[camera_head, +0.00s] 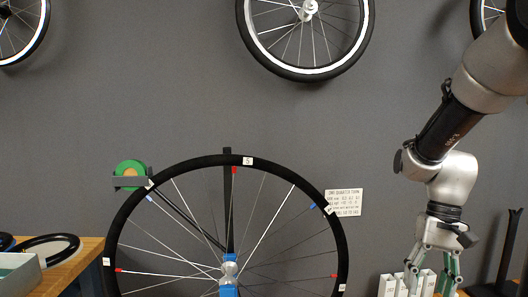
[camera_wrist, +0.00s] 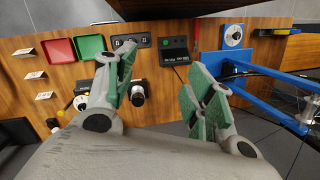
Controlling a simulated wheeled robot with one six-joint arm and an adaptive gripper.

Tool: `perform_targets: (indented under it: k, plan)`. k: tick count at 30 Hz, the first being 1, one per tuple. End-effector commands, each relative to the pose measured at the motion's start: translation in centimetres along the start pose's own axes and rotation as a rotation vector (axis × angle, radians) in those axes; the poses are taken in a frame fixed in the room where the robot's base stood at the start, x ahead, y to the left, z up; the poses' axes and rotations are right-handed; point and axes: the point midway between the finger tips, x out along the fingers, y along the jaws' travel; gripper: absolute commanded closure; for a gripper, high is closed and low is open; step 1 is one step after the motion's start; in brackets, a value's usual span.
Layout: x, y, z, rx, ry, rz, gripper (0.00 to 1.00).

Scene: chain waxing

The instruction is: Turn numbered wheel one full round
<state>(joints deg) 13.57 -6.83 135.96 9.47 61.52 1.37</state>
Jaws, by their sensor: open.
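The numbered wheel (camera_head: 119,218) stands upright in the lower middle of the head view, with a black rim, thin spokes and small white tags. The tag (camera_head: 248,161) at its top reads 5. Several spokes carry red or blue marks, and the wheel's lower part is cut off by the frame. My gripper (camera_head: 433,285) is to the right of the wheel, apart from it, pointing down. It is open and nothing shows between its green-padded fingers, which also appear in the wrist view (camera_wrist: 158,72).
A printed card (camera_head: 345,202) is on the wall right of the wheel. A green roll (camera_head: 130,174) sits at its upper left. In the wrist view, a wooden bench (camera_wrist: 40,110) carries a red tray (camera_wrist: 61,51), a green tray (camera_wrist: 90,47) and dark boxes. A blue frame (camera_wrist: 262,88) is at right.

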Motion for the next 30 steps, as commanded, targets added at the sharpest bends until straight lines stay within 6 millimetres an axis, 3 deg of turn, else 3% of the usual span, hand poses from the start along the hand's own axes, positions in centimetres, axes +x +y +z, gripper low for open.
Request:
perform_targets:
  k: [6,16,23,30]
  plan:
    - [-3.5,-0.5,2.2,-0.146,0.212,0.063,0.46]
    - [-7.8,-2.6,3.8,-0.222,0.411,0.068,0.46]
    - [-13.0,-6.8,3.4,-0.1,0.459,-0.015,0.46]
    - [-18.1,-12.8,1.9,0.131,0.407,-0.11,0.46]
